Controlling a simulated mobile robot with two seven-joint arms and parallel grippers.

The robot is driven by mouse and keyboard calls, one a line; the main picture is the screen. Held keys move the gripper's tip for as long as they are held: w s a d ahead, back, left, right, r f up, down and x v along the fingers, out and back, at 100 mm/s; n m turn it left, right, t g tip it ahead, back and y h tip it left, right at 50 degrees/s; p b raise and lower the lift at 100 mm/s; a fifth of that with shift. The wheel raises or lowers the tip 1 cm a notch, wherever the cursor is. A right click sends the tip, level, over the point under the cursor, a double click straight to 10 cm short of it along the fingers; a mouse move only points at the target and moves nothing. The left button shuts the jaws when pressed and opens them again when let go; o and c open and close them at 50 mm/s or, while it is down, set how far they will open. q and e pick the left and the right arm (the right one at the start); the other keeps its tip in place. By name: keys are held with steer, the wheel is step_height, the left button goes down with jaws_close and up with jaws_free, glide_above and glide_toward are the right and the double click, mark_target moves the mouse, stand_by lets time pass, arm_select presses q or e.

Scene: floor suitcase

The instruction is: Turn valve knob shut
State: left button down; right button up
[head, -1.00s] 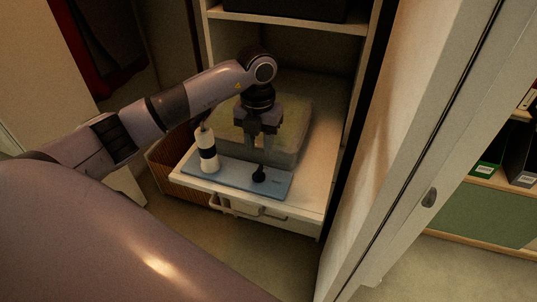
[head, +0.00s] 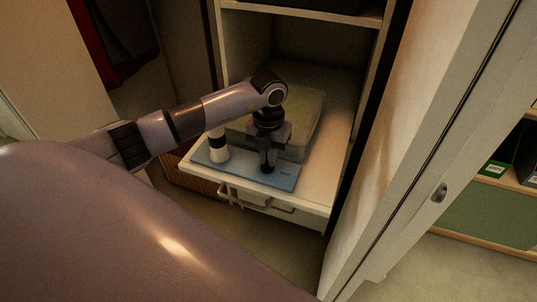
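A small black valve knob (head: 267,169) stands on a flat blue plate (head: 286,182). The plate lies on the pale pulled-out shelf inside a cabinet. A white cylinder with a black band (head: 218,150) stands upright on the plate's left part. My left gripper (head: 268,157) points down directly over the knob, its fingertips at the knob's top. The fingers hide part of the knob, and whether they grip it is not clear. My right gripper is not in view.
A clear-lidded greenish box (head: 304,112) sits on the shelf (head: 318,188) right behind the gripper. A pale door (head: 400,120) stands to the right, and a wicker basket (head: 192,180) is below left.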

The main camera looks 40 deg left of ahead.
arm_select(q)
steer(key=shift+m, duration=0.3)
steer(key=m+b, duration=0.1)
steer(key=m, duration=0.1)
steer(key=shift+d+m, duration=0.1)
steer(key=shift+m, duration=0.3)
steer(key=m+b, duration=0.1)
steer(key=m, duration=0.1)
steer(key=shift+m, duration=0.4)
steer(key=m, duration=0.2)
steer(key=shift+d+m+b, duration=0.15)
steer(key=shift+m+b, duration=0.25)
steer(key=m+b, duration=0.1)
steer(key=m, duration=0.1)
steer(key=shift+d+m, duration=0.1)
steer(key=shift+m, duration=0.2)
steer(key=m+b, duration=0.1)
steer(key=m, duration=0.2)
steer(key=shift+s, duration=0.15)
steer(key=shift+d+m+b, duration=0.1)
steer(key=shift+m+b, duration=0.2)
steer(key=shift+m, duration=1.1)
